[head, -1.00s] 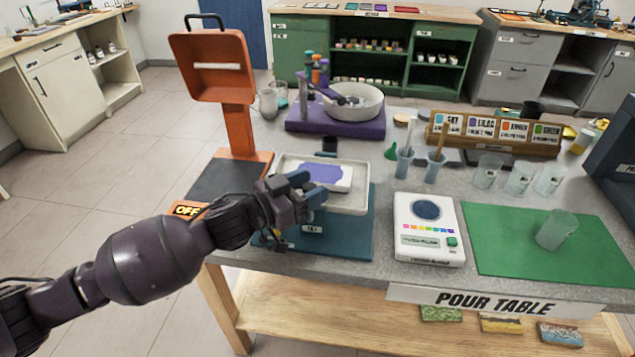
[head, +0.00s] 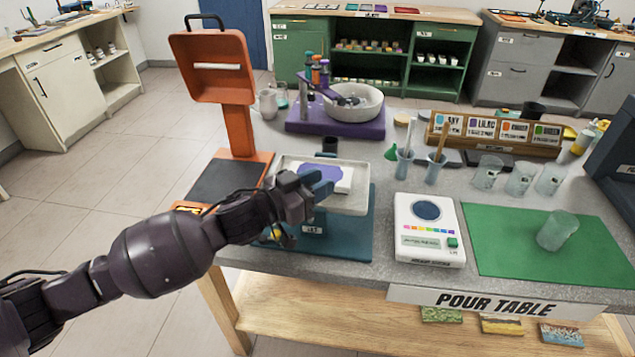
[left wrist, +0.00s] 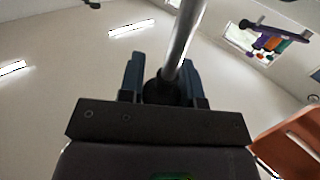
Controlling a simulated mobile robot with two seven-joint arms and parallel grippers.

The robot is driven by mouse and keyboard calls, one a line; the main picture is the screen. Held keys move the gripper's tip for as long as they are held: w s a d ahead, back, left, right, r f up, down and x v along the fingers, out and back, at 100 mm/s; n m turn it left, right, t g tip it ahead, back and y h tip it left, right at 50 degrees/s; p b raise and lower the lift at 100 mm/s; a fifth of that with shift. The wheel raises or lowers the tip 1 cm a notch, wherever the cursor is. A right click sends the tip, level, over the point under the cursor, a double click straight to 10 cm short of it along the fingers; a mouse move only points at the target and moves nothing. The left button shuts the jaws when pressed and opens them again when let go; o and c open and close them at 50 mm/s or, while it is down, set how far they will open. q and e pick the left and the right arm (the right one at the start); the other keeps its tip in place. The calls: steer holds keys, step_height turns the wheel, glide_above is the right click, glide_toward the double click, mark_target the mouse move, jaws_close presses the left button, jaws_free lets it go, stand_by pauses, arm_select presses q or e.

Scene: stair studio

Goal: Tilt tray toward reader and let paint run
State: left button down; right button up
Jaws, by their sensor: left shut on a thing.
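The white tray (head: 350,207) sits on a teal stand (head: 352,240) on the pour table. A white panel (head: 345,180) in it carries a patch of purple paint (head: 318,174). My left gripper (head: 318,184) is at the tray's left front side and covers part of it. In the left wrist view, its fingers (left wrist: 163,78) are shut around a grey rod (left wrist: 185,35) with a dark collar, likely a handle of the tray stand. The white reader (head: 428,240), with a round dark window and colour dots, lies right of the stand. My right gripper is out of view.
An orange upright device (head: 212,68) stands behind left. A purple stand with a white bowl (head: 355,104) is behind the tray. Cups with sticks (head: 403,165) and clear cups (head: 488,172) stand to the right. A green mat (head: 500,235) holds one cup (head: 557,231).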

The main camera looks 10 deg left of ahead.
arm_select(q)
steer(key=d+m+p, duration=0.1)
steer(key=p, duration=0.1)
steer(key=d+g+y+p, duration=0.1)
steer(key=p, duration=0.2)
steer(key=shift+f+m+y, duration=0.25)
steer(key=shift+m+y, duration=0.05)
steer(key=shift+m, duration=0.1)
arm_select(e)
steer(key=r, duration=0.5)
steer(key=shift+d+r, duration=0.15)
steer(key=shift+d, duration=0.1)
arm_select(q)
steer(key=c, duration=1.2)
jaws_free()
steer(key=o, duration=0.3)
steer(key=shift+o, duration=0.2)
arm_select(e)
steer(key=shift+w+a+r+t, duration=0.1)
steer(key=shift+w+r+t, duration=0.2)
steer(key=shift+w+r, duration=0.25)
arm_select(q)
steer(key=shift+s, duration=0.1)
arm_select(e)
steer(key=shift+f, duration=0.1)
